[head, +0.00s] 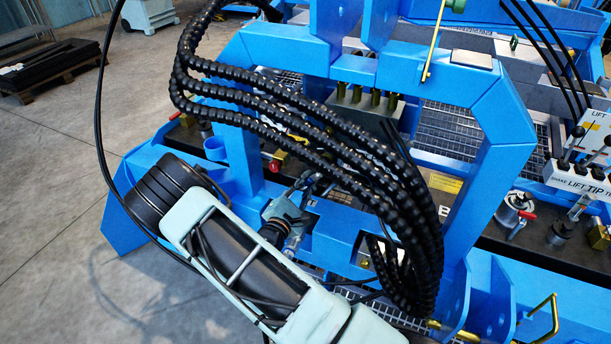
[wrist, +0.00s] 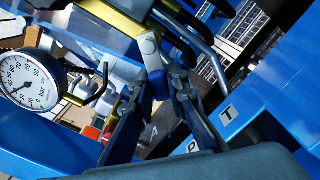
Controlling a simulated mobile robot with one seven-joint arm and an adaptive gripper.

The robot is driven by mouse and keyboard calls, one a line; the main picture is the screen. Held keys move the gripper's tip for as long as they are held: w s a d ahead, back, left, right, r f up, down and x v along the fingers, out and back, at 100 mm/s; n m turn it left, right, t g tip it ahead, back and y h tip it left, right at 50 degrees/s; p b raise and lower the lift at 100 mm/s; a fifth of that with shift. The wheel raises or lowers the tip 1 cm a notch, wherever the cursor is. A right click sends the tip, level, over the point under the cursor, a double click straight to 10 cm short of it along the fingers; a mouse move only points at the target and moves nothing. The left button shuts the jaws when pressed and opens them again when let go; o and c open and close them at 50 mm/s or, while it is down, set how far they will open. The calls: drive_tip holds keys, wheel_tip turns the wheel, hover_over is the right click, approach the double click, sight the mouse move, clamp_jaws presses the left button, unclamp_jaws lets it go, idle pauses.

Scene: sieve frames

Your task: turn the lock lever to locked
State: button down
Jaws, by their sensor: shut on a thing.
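In the head view my gripper (head: 308,186) is at the blue frame (head: 330,235), below the black hoses. The lever is too small and covered to make out there. No locked or unlocked marking can be read.
A pressure gauge (wrist: 30,82) stands left of my gripper. Bent metal rods (wrist: 195,30) run close above it. A lever panel (head: 580,178) is at the right. Open concrete floor (head: 60,200) lies left.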

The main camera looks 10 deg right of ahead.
drive_tip(key=n, duration=0.1)
drive_tip(key=d+n+p, duration=0.1)
drive_tip(key=n, duration=0.1)
drive_tip(key=s+n+p, duration=0.1)
drive_tip(key=shift+d+f+n, duration=0.15)
drive_tip(key=shift+f+n, duration=0.15)
drive_tip(key=shift+f, duration=0.05)
drive_tip(key=shift+s+d+f+n+p, duration=0.25)
drive_tip(key=shift+n+p, duration=0.2)
drive_tip(key=shift+n, duration=0.5)
drive_tip(key=shift+s+d+n+p, duration=0.15)
drive_tip(key=shift+d+n+p, duration=0.25)
drive_tip(key=shift+n, duration=0.55)
drive_tip(key=c, duration=1.9)
unclamp_jaws()
drive_tip(key=v, duration=1.2)
drive_tip(key=shift+r, duration=0.1)
